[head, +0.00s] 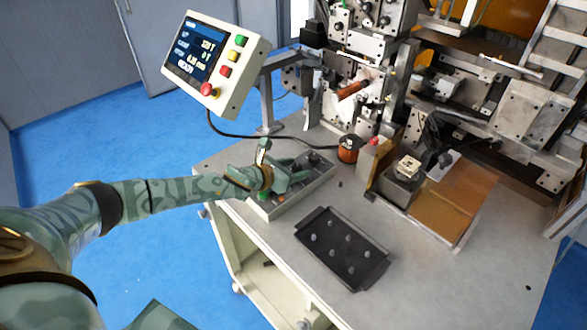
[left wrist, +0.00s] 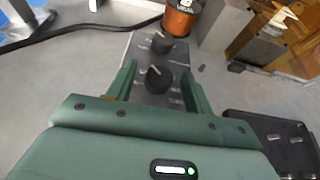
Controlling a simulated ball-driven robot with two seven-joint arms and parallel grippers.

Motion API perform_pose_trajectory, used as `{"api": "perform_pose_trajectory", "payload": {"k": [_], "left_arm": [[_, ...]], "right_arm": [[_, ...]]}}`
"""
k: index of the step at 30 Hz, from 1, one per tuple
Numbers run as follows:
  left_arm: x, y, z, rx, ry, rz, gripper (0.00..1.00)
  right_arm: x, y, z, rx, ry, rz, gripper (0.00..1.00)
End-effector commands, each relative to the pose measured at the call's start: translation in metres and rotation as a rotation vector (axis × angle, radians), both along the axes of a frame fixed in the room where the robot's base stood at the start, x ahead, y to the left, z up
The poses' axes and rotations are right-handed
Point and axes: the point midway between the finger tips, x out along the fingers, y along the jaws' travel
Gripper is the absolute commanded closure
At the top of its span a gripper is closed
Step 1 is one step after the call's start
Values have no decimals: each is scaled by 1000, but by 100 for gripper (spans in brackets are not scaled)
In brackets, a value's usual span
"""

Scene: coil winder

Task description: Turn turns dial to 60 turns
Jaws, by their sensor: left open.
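A grey control box (head: 322,177) lies on the table, partly hidden by my left gripper (head: 300,170) in the head view. In the left wrist view, the box's panel (left wrist: 142,52) carries two black knobs with pale pointer lines, a nearer knob (left wrist: 158,80) and a farther knob (left wrist: 162,43). Their labels are too small to read, so I cannot tell which is the turns dial. My left gripper (left wrist: 159,76) is open, with one finger on each side of the nearer knob. Contact with it cannot be made out. My right gripper is not in view.
A black tray with several pegs (head: 373,277) lies in front. A copper-coloured spool (head: 348,148) stands behind the box, near the winding machine (head: 375,50). A screen panel (head: 213,60) stands at the upper left; its small text is unclear. Bare table lies right of the tray.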

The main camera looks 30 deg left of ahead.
Motion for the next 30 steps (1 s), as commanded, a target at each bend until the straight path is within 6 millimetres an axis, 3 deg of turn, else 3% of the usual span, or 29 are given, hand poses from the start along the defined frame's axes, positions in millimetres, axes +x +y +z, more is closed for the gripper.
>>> {"api": "perform_pose_trajectory", "payload": {"k": [2,3,7,8,17,30], "left_arm": [[0,0,0,0,0,0,48],[0,0,0,0,0,0,54],[0,0,0,0,0,0,90],[0,0,0,-1,0,0,93],[0,-1,2,-2,0,26,93],[-2,-6,5,-5,3,311,93]], "right_arm": [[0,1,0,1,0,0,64],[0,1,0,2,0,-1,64],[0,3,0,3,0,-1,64],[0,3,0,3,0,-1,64],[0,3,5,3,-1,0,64],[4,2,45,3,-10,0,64]]}}
